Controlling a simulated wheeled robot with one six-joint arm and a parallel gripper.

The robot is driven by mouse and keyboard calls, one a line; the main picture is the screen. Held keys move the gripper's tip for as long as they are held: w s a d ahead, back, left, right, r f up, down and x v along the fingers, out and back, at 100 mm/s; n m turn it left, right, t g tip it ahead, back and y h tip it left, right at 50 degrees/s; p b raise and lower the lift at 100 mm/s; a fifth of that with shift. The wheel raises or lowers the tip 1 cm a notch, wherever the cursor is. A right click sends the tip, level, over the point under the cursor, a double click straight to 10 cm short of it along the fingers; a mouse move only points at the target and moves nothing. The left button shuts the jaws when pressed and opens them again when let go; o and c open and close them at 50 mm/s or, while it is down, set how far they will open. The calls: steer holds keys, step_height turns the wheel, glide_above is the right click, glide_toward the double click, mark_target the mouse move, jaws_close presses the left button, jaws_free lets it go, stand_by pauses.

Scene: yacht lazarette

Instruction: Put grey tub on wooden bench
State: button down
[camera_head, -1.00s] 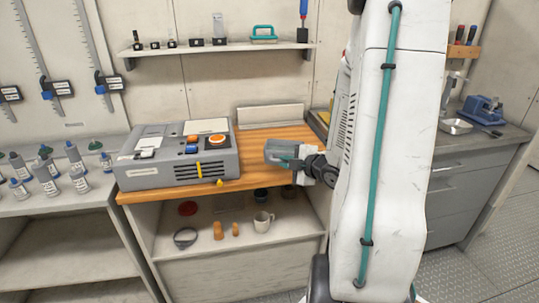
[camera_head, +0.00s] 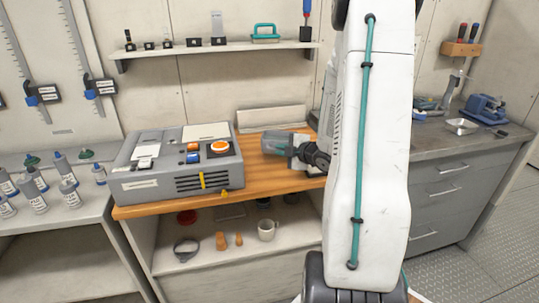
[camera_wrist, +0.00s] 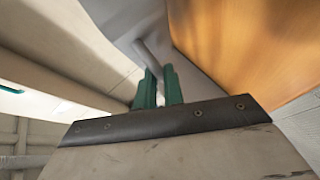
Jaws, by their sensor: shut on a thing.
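The grey tub (camera_head: 273,143) is at the end of my gripper (camera_head: 292,147), over the right part of the wooden bench (camera_head: 265,178). My gripper is shut on the tub. In the wrist view, the green fingers (camera_wrist: 158,88) close on a thin part of the grey tub (camera_wrist: 190,52). The bench's wooden top (camera_wrist: 245,40) fills the upper right of that view. I cannot tell whether the tub touches the bench top. My arm hides the bench's right end.
A grey control box (camera_head: 175,165) with an orange button takes up the bench's left side. A shelf (camera_head: 220,50) hangs above. A metal counter (camera_head: 465,135) stands right. Bare wood lies in front of the tub.

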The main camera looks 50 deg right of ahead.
steer(key=shift+w+d, duration=0.15)
steer(key=shift+d, duration=0.15)
steer(key=shift+w+a+f, duration=0.1)
steer(key=shift+w+f, duration=0.55)
steer(key=shift+w, duration=0.3)
steer(key=shift+s+d+f, duration=0.2)
steer(key=shift+f, duration=0.3)
steer(key=shift+s+d+f, duration=0.15)
steer(key=shift+f, duration=0.35)
steer(key=shift+w+a+f, duration=0.15)
steer(key=shift+w+a, duration=0.1)
steer(key=shift+a, duration=0.15)
steer(key=c, duration=1.5)
jaws_free()
steer(key=shift+s, duration=0.1)
